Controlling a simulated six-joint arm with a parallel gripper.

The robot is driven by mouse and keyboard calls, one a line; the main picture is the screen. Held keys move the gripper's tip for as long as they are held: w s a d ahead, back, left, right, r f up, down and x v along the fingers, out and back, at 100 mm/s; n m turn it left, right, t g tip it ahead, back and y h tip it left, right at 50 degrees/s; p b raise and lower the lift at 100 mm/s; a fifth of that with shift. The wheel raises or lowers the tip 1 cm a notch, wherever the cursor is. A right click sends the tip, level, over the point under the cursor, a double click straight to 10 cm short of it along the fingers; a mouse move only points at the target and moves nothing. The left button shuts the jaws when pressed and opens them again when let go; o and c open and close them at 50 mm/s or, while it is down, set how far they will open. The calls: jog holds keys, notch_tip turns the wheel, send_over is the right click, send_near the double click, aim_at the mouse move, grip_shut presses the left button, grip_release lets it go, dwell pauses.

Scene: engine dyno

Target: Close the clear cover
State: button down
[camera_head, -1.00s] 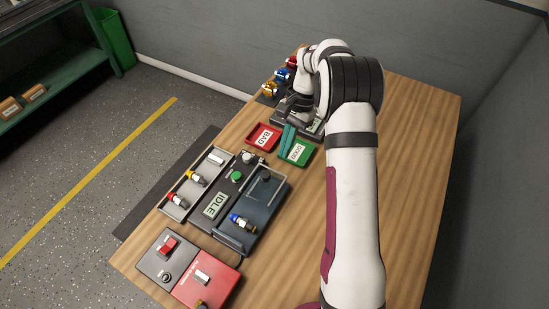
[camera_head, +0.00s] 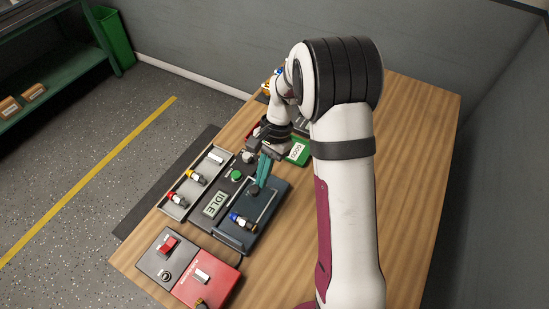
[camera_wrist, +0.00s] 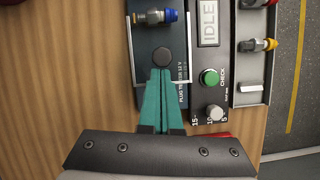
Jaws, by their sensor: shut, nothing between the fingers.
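The dark plug tester (camera_head: 262,222) lies on the wooden bench, with a blue-capped plug (camera_head: 240,220) in it and a round dark knob near its far end. The knob (camera_wrist: 162,57) also shows in the wrist view. The clear cover is see-through; thin pale edges (camera_wrist: 131,50) around the plug and knob appear to be its frame. I cannot tell its exact angle. My gripper (camera_head: 260,187) has teal fingers, shut and empty, over the tester's far end. In the wrist view the fingertips (camera_wrist: 160,72) point at the knob, just short of it in the picture; contact cannot be told.
Left of the tester are the IDLE display (camera_head: 215,204), a green CHECK button (camera_head: 236,174) and a grey tray (camera_head: 175,207) with plugs. A red and grey switch box (camera_head: 207,279) stands in front. The green bin (camera_head: 298,152) is behind, partly hidden by my arm.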

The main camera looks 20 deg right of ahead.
jog(key=s+a, duration=0.4)
jog(key=shift+s, duration=0.1)
jog(key=shift+a, duration=0.1)
jog(key=w+d, duration=0.2)
jog(key=d, duration=0.1)
jog(key=shift+w+d, duration=0.3)
jog(key=shift+w, duration=0.05)
jog(key=v, duration=0.9)
notch_tip(320, 180, up, 7)
jog(key=n+t+h, duration=0.1)
jog(key=n, duration=0.2)
send_over(246, 211)
jog(key=s+d, duration=0.5)
jog(key=s, duration=0.1)
jog(key=s+a+f+n+t, duration=0.1)
jog(key=s+f+n, duration=0.1)
jog(key=s, duration=1)
jog(key=shift+h, duration=0.3)
